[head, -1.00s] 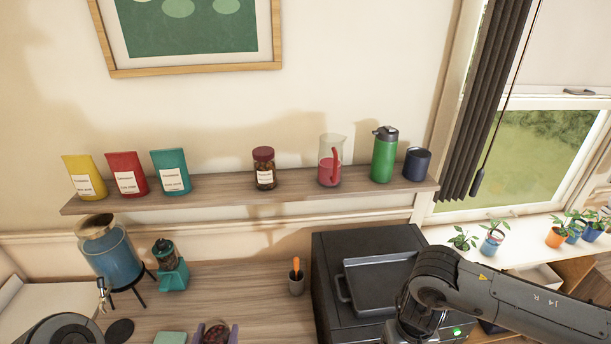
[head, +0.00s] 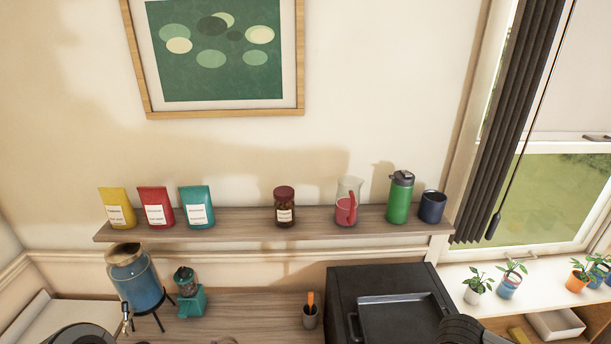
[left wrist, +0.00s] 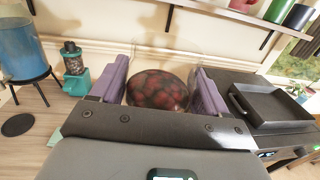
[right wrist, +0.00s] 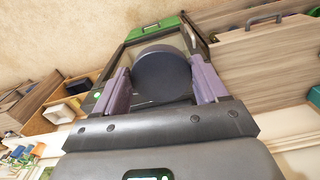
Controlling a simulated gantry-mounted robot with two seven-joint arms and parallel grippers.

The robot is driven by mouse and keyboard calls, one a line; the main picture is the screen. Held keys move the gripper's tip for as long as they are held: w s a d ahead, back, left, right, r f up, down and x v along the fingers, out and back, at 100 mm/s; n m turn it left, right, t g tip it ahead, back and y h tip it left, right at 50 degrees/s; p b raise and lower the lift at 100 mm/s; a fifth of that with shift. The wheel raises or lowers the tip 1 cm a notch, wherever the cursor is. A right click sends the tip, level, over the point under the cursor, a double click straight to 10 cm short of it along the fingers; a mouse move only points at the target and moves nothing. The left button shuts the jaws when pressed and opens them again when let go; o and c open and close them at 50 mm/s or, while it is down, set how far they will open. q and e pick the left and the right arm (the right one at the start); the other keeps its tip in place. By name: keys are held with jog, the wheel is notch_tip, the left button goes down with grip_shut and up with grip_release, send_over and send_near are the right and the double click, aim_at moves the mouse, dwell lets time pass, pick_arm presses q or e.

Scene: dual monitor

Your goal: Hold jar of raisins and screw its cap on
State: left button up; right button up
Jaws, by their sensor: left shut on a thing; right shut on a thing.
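The jar of raisins (left wrist: 158,90) is clear, with dark reddish contents. In the left wrist view it sits between the purple fingers of my left gripper (left wrist: 164,84), which is shut on it. A dark, round cap (right wrist: 162,76) is between the purple fingers of my right gripper (right wrist: 163,86) in the right wrist view, and that gripper is shut on it. The jar and cap do not show together in either wrist view. Both grippers are out of the head view, so the gap between them cannot be told.
A wall shelf (head: 250,228) holds packets, a dark-red-capped jar (head: 284,206), a pitcher (head: 347,203), a green bottle (head: 399,197) and a mug (head: 432,206). Below are a blue dispenser (head: 136,283), a teal grinder (head: 191,301) and a black tray (head: 398,318) on a dark appliance.

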pick_arm(q)
jog(key=shift+r, duration=0.1)
jog(key=w+d+r, duration=0.1)
jog(key=d+r, duration=1)
jog(key=d, duration=0.4)
jog(key=shift+d+r, duration=0.25)
jog(key=shift+w, duration=0.1)
pick_arm(e)
jog(key=w+a+r+n, duration=0.4)
jog(key=w+a+r, duration=1)
jog(key=a+r, duration=0.4)
jog(key=s+a+r+n, duration=0.2)
jog(key=s+a+r, duration=0.2)
jog(key=a+r, duration=0.4)
jog(key=shift+s+r+n, duration=0.25)
jog(key=shift+r+n, duration=0.15)
jog(key=shift+r, duration=0.5)
